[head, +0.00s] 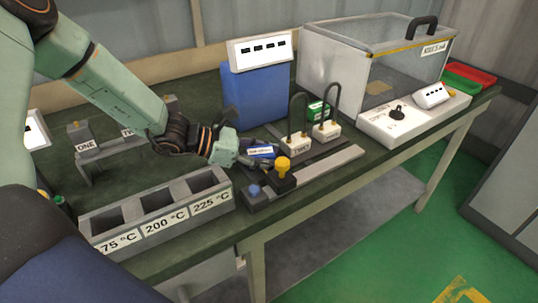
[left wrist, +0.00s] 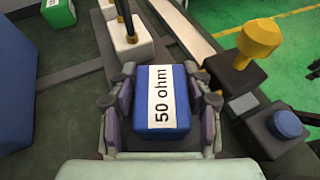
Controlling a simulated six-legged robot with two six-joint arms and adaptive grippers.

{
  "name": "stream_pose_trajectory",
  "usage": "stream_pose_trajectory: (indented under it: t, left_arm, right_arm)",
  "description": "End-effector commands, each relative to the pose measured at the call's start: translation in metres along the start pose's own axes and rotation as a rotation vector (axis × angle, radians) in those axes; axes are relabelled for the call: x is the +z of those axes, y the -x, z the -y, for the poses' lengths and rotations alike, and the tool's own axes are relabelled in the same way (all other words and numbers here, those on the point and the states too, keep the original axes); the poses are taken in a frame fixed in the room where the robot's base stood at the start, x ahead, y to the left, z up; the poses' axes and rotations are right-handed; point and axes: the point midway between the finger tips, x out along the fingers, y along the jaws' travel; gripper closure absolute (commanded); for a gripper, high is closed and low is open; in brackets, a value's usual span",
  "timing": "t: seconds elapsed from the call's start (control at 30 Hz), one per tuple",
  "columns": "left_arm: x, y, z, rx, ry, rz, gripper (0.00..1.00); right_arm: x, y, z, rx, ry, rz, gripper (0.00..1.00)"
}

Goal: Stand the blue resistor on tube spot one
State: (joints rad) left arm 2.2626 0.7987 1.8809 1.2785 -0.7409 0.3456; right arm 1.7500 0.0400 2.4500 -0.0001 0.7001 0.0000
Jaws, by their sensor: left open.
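The blue resistor (left wrist: 168,112) has a white label reading "50 ohm" and lies between the two fingers of my left gripper (left wrist: 164,92) in the left wrist view. The fingers are open, one on each side of it; I cannot tell whether they touch it. In the head view the resistor (head: 261,152) shows in front of the blue box, beside my left gripper (head: 250,158). A grey stand (head: 88,148) at the left has a label reading "ONE" and a second, partly hidden label. Which mark is tube spot one is unclear. My right gripper is out of view.
White blocks with black loops (head: 297,145) stand right of the resistor. A yellow knob (head: 283,165) and a blue button (head: 254,191) are near the front edge. A three-slot temperature holder (head: 158,236) is at front left. A glass case (head: 375,60) is behind right.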

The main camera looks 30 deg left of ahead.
Motion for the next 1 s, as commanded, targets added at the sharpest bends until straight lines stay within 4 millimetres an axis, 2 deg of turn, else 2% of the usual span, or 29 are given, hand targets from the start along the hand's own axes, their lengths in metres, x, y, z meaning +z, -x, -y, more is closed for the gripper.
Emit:
stream_pose_trajectory:
  t: [0.23,0.6,1.0]
  left_arm:
    - [0.006,0.002,0.000,0.000,0.000,0.000,0.51]
    - [0.008,0.049,-0.001,0.004,0.002,0.004,0.51]
    - [0.008,0.090,-0.001,0.003,0.002,0.003,0.51]
  right_arm:
    - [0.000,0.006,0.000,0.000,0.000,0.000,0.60]
    - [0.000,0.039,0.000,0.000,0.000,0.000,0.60]
    - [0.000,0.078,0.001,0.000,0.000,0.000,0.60]
